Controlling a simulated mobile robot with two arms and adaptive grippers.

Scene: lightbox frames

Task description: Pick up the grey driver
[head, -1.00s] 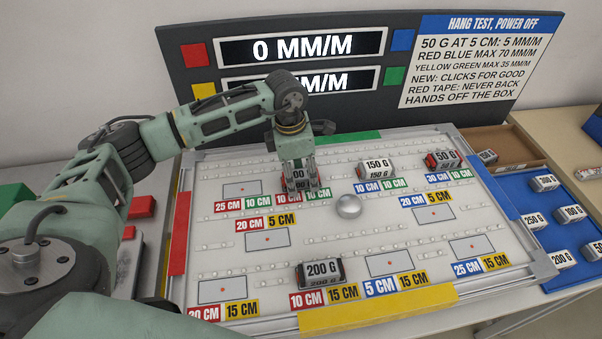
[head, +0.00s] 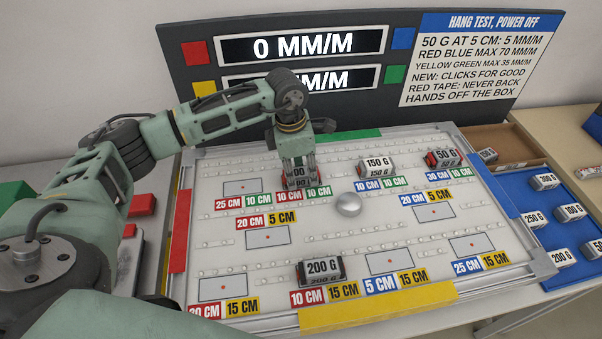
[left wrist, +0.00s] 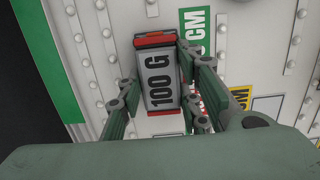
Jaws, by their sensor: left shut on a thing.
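I cannot make out a grey driver in either view. My left gripper (head: 298,176) is over the back left part of the white board (head: 330,250). It is shut on a weight block marked 100 G (left wrist: 160,78), grey with red and black ends. In the left wrist view, the fingers (left wrist: 158,92) stand on both sides of the block. I cannot tell whether the block touches the board. In the head view, the fingers hide part of it. My right gripper is not in view.
A silver ball (head: 348,204) sits mid-board. Blocks marked 150 G (head: 376,168), 50 G (head: 444,158) and 200 G (head: 320,270) stand on it. A blue tray (head: 528,196) at right holds several blocks. A dark panel (head: 350,100) stands behind.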

